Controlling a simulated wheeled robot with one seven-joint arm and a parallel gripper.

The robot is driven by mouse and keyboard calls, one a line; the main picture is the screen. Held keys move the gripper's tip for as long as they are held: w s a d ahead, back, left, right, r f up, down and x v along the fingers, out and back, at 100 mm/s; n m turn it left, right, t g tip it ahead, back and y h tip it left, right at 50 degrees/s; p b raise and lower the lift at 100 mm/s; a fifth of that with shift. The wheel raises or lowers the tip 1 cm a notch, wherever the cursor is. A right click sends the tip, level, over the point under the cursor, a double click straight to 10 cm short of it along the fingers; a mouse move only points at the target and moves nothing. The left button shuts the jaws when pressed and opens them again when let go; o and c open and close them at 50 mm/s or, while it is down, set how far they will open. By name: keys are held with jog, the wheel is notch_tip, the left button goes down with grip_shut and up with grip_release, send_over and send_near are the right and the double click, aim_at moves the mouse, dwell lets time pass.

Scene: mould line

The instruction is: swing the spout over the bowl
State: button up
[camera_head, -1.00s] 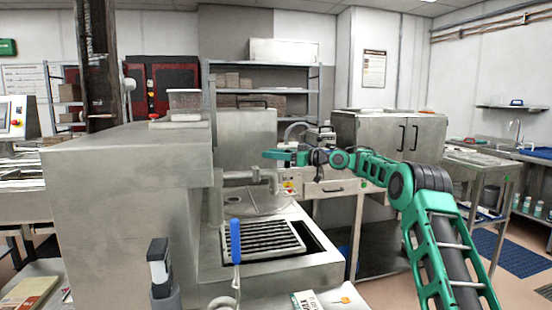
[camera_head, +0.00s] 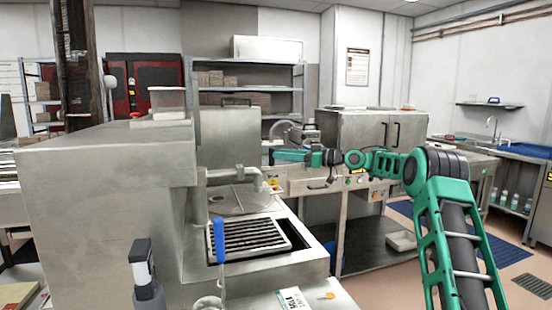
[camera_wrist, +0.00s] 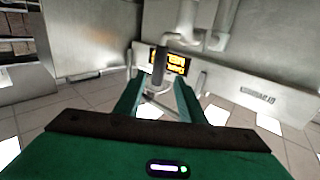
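The spout (camera_head: 232,176) is a grey metal pipe that runs right from the steel housing and bends at its end. In the wrist view a pale pipe (camera_wrist: 186,22) bends toward a dark cylindrical grip (camera_wrist: 158,66). The round, shallow steel bowl shape (camera_head: 232,200) lies in the counter below the spout, partly hidden by it. My gripper (camera_head: 277,156) is just right of and above the spout's end in the head view. In the wrist view my gripper (camera_wrist: 157,82) has its two green fingers apart, with the dark grip showing between and beyond their tips. Contact cannot be told.
A black grate (camera_head: 248,236) sits in the counter in front of the bowl. A blue-handled tool (camera_head: 219,240) stands before it. The large steel housing (camera_head: 105,165) fills the left. A steel cabinet (camera_head: 355,132) stands behind my arm. Open floor shows at right.

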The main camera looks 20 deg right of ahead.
jog(key=shift+c, duration=0.5)
jog(key=c, duration=0.5)
jog(key=shift+s+a+f+h, duration=0.1)
jog(key=shift+a+h, duration=0.05)
jog(key=shift+h, duration=0.15)
grip_shut()
jog(key=s+d+f+m+t+h, duration=0.1)
jog(key=s+f+m+t+h, duration=0.2)
jog(key=s, duration=0.4)
jog(key=s+d+f+m+t+h, duration=0.1)
jog(key=s+m+t+h, duration=0.3)
jog(key=s+h, duration=0.25)
jog(key=a+x, duration=0.1)
jog(key=x, duration=1.2)
jog(key=shift+y, duration=0.35)
